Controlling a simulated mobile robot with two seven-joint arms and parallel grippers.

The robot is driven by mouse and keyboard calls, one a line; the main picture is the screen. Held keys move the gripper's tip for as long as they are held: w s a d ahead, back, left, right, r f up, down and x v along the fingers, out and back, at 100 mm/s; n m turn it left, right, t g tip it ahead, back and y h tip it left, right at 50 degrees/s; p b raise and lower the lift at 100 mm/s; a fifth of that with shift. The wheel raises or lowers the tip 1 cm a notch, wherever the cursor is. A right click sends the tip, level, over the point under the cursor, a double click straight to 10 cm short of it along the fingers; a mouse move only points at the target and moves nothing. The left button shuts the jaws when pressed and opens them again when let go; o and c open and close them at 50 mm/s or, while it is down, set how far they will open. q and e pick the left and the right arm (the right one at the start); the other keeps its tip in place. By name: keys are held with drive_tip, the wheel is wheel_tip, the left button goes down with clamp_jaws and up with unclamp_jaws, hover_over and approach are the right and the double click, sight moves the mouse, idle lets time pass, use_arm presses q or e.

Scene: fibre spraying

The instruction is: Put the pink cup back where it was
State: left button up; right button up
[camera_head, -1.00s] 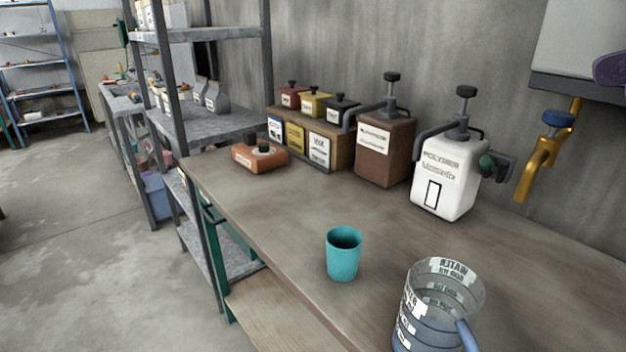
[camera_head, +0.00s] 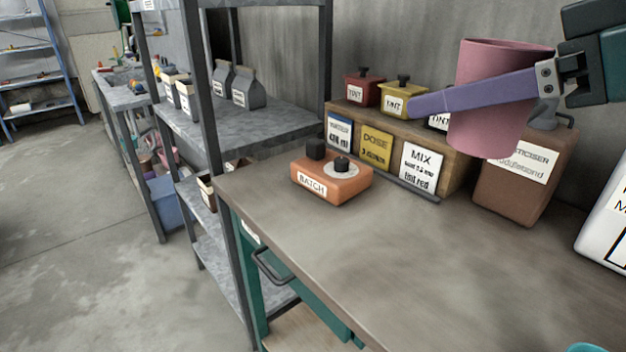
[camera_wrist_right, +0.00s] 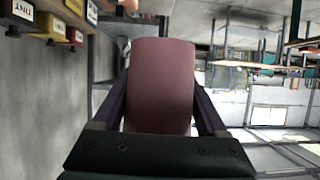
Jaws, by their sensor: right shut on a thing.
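The pink cup (camera_head: 498,95) is held in the air by my right gripper (camera_head: 470,97), in front of the brown jug and the tint boxes. It looks nearly upright in the head view. One purple finger crosses its front; the other is hidden behind it there. In the right wrist view the pink cup (camera_wrist_right: 160,85) fills the space between the two purple fingers of my right gripper (camera_wrist_right: 160,105). My left gripper is out of view.
An orange batch device (camera_head: 330,180) sits on the bench (camera_head: 330,250). Behind it stands a wooden box (camera_head: 455,165) with tint containers. A brown jug (camera_head: 520,185) and white jug (camera_head: 605,225) are at right. Grey shelves (camera_head: 265,128) stand left.

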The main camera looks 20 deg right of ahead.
drive_tip(key=w+d+f+m+t+h+b, duration=0.1)
drive_tip(key=w+d+f+m+h+b, duration=0.1)
drive_tip(key=w+f+m+h+b, duration=0.3)
drive_tip(key=b, duration=0.3)
hover_over(405, 287)
drive_tip(key=shift+n, duration=0.3)
wheel_tip(405, 287, down, 17)
wheel_tip(405, 287, down, 4)
drive_tip(key=shift+r+b, duration=0.15)
drive_tip(key=shift+b, duration=0.4)
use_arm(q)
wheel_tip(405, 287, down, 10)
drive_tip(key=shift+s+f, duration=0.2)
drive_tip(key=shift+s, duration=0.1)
use_arm(e)
drive_tip(key=shift+f, duration=0.25)
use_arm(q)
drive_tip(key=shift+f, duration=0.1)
use_arm(e)
drive_tip(key=shift+f, duration=0.15)
drive_tip(key=o, duration=1.3)
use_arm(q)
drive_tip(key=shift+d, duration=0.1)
